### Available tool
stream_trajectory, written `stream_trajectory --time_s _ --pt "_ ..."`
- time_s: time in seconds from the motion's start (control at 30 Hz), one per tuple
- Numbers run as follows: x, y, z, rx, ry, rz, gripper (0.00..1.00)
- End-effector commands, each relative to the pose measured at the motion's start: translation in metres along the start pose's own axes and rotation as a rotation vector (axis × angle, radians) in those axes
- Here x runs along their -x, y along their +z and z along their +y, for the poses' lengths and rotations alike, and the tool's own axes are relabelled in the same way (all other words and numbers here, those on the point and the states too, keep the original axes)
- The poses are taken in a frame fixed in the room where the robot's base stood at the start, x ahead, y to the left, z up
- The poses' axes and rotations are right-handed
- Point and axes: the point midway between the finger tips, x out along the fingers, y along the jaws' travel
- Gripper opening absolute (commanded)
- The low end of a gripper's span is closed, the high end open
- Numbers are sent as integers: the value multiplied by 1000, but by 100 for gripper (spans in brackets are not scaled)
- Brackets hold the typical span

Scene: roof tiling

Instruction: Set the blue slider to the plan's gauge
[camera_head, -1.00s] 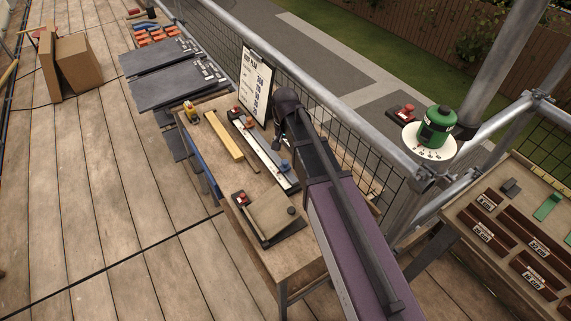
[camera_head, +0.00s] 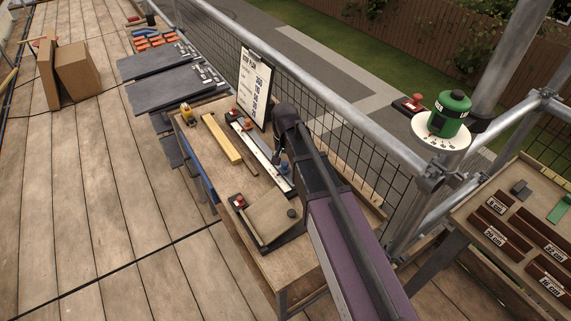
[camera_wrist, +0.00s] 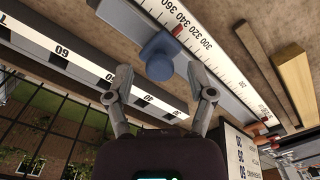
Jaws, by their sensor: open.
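The blue slider knob (camera_wrist: 158,58) sits on the long gauge rail in the wrist view. A red pointer mark (camera_wrist: 178,31) shows beside it on the white scale (camera_wrist: 215,55), near the printed 320 and 340; the exact reading is unclear. My gripper (camera_wrist: 162,88) is open, its two fingers on either side of the knob's near side, not visibly touching it. In the head view the gauge (camera_head: 262,150) lies on the workbench, and my arm partly hides its near end. The plan board (camera_head: 256,88) stands behind it; its numbers are too small to read surely.
A yellow bar (camera_head: 222,138) and a wooden board with a red knob (camera_head: 240,201) lie on the workbench. A mesh guardrail runs close behind. A tray of labelled brown blocks (camera_head: 501,232) is at the right. Slates (camera_head: 160,92) lie beyond the bench.

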Motion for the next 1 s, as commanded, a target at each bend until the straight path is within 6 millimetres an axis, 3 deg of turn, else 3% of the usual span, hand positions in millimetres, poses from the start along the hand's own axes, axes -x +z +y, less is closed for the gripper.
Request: stream_trajectory --time_s 0.37,0.6,0.77,1.0 --pt "-1 0 0 0 0 0 70" --pt "-1 0 0 0 0 0 2" --pt "-1 1 0 0 0 0 0" --pt "-2 18 16 0 0 0 0"
